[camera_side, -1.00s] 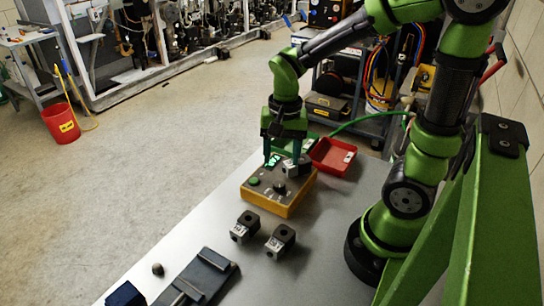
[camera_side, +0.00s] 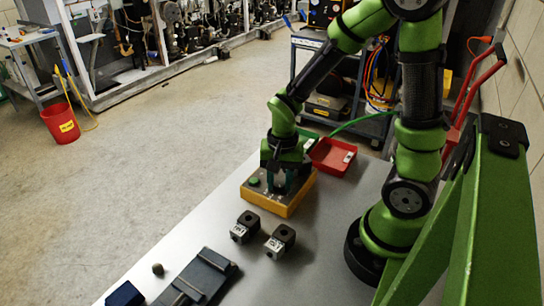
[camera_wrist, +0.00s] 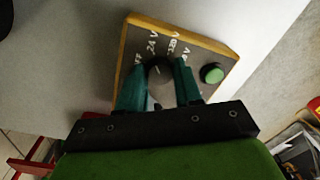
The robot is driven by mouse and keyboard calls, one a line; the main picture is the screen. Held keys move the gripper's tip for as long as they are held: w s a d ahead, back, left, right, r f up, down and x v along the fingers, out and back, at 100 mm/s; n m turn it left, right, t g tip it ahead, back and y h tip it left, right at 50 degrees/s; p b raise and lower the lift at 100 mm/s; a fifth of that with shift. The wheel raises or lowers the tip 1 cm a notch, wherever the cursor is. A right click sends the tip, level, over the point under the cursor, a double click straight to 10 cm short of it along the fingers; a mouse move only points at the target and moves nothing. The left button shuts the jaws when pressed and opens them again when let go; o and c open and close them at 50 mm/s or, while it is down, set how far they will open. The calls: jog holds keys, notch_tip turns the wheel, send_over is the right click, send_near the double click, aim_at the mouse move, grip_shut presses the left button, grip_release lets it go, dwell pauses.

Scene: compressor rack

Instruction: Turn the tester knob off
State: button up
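The tester (camera_side: 283,207) is a yellow-sided box with a grey top, on the table under my gripper. In the wrist view its panel (camera_wrist: 135,38) carries white voltage labels, with OFF at the left and a green button (camera_wrist: 212,73) at the right. The dark round knob (camera_wrist: 160,75) sits between my two teal fingers. My gripper (camera_wrist: 159,72) points down with its fingers apart, one on each side of the knob; whether they touch it is unclear. The knob's mark is too dim to read surely. In the side view my gripper (camera_side: 280,183) hides the knob.
Two dark-and-silver blocks (camera_side: 245,227) (camera_side: 280,241) stand on the table in front of the tester. A red tray (camera_side: 332,155) lies behind it. A dark fixture (camera_side: 204,275) and a small round knob (camera_side: 158,269) are near the front.

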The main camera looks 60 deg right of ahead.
aim_at(282, 183)
jog(key=c, duration=0.5)
jog(key=shift+c, duration=0.2)
jog(key=shift+n, duration=2.7)
jog(key=o, duration=1)
jog(key=shift+o, duration=0.2)
notch_tip(282, 183, up, 17)
jog(key=shift+s+d, duration=0.2)
jog(key=shift+d, duration=0.1)
